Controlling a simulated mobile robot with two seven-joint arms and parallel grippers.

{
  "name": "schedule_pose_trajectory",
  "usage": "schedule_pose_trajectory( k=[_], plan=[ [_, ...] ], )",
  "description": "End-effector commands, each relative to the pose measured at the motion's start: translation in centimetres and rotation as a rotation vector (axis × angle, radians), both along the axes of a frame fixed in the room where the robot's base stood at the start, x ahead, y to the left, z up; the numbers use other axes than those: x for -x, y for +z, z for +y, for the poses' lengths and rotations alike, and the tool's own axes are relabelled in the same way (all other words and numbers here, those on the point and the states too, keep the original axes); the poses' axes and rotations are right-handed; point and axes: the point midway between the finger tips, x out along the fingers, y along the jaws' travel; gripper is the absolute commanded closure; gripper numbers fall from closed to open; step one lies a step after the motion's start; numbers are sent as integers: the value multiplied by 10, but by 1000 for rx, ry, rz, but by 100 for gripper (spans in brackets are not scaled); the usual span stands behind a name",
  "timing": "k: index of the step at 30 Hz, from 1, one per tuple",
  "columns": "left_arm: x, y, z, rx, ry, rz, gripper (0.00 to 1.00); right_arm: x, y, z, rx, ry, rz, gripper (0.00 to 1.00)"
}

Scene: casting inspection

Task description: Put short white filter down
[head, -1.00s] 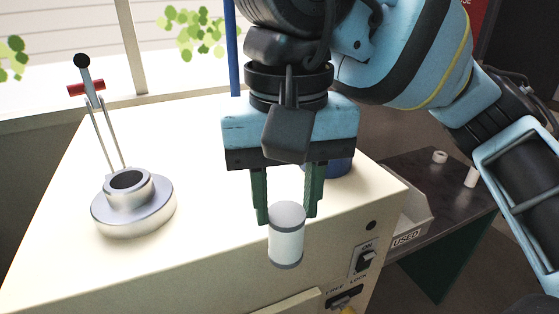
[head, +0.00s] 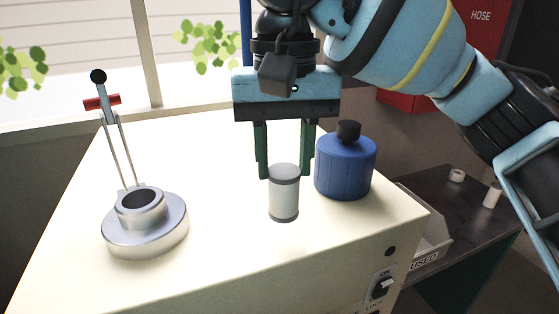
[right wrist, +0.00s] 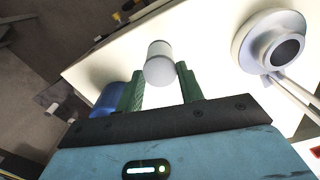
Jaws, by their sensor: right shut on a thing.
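The short white filter (head: 284,194) is a small white cylinder with grey end caps. It is upright between the green fingers of my right gripper (head: 284,172), which is shut on it. It is over the cream top of the machine; whether its base touches the surface I cannot tell. In the right wrist view the filter (right wrist: 159,63) shows at the fingertips of the gripper (right wrist: 160,80). My left gripper is in neither view.
A blue bottle with a black cap (head: 345,168) stands close right of the gripper. A metal ring-shaped holder (head: 145,228) with a red-handled lever (head: 102,102) is at left. A bin marked USED (head: 428,250) and a dark side table (head: 465,205) with small white pieces are at right.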

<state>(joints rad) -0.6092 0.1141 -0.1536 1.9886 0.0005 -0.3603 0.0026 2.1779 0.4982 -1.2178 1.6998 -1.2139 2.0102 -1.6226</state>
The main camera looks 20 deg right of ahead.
Motion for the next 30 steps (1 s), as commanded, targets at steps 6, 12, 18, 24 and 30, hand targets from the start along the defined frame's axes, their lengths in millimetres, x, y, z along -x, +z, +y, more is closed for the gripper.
schedule_pose_trajectory(
  k=[6, 12, 18, 24, 30],
  plan=[
    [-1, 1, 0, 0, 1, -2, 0, -37, -3, -6, -1, -1, 1, 90],
    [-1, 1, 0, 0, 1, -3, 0, -45, -4, -7, -1, 1, 0, 90],
    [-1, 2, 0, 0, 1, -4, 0, -51, -5, -8, 0, 0, 0, 90],
    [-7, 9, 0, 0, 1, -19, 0, -52, -29, -10, 2, 1, -1, 90],
    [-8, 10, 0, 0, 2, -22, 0, -53, -40, -9, -1, 0, -2, 90]
  ],
)
